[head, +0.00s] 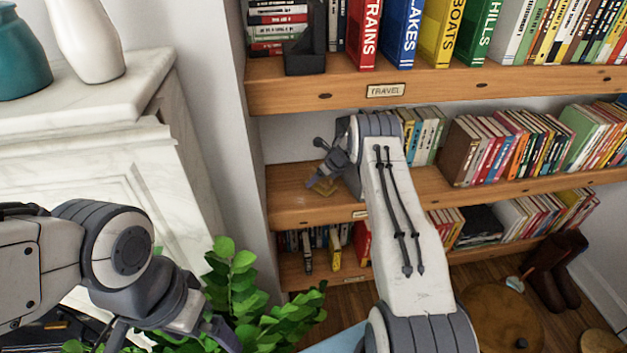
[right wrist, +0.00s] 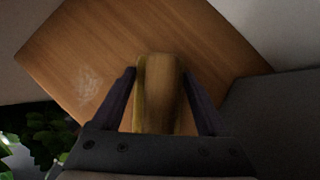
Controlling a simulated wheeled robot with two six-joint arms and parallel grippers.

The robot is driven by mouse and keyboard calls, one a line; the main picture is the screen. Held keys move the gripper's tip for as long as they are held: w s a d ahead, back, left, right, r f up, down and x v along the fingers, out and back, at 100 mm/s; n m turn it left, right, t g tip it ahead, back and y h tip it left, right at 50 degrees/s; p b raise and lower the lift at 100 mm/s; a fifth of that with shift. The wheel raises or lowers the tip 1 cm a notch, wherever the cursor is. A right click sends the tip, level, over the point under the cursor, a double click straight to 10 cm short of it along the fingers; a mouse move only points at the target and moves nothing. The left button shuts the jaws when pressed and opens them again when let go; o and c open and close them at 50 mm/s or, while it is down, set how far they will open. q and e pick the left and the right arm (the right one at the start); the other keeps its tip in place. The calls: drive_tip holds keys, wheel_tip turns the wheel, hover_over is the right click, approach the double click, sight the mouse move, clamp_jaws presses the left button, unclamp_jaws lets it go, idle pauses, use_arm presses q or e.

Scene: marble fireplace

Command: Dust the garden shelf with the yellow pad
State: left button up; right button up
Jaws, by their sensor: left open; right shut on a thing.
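My right gripper (head: 324,180) is shut on the yellow pad (head: 325,187), low over the bare left end of the middle wooden shelf (head: 290,195). In the right wrist view the pad (right wrist: 160,95) sits between both fingers, above the wood (right wrist: 120,55). I cannot tell if it touches. A pale dusty patch (right wrist: 88,88) lies on the wood left of the pad. The shelf's label (head: 362,213) is partly hidden by my arm and unreadable. My left gripper (head: 172,340) is open and empty at the lower left, above the plant.
The upper shelf (head: 300,92), labelled TRAVEL, overhangs the middle one. Several books (head: 510,145) fill the middle shelf's right part. A white marble mantel (head: 100,100) with teal and white vases stands left. A leafy plant (head: 240,290) stands below. Brown boots (head: 555,265) stand lower right.

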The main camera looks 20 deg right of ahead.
sight(315, 167)
drive_tip(key=shift+d, duration=0.2)
drive_tip(key=shift+r, duration=0.1)
drive_tip(key=shift+r+p, duration=2)
drive_tip(key=shift+r, duration=1.05)
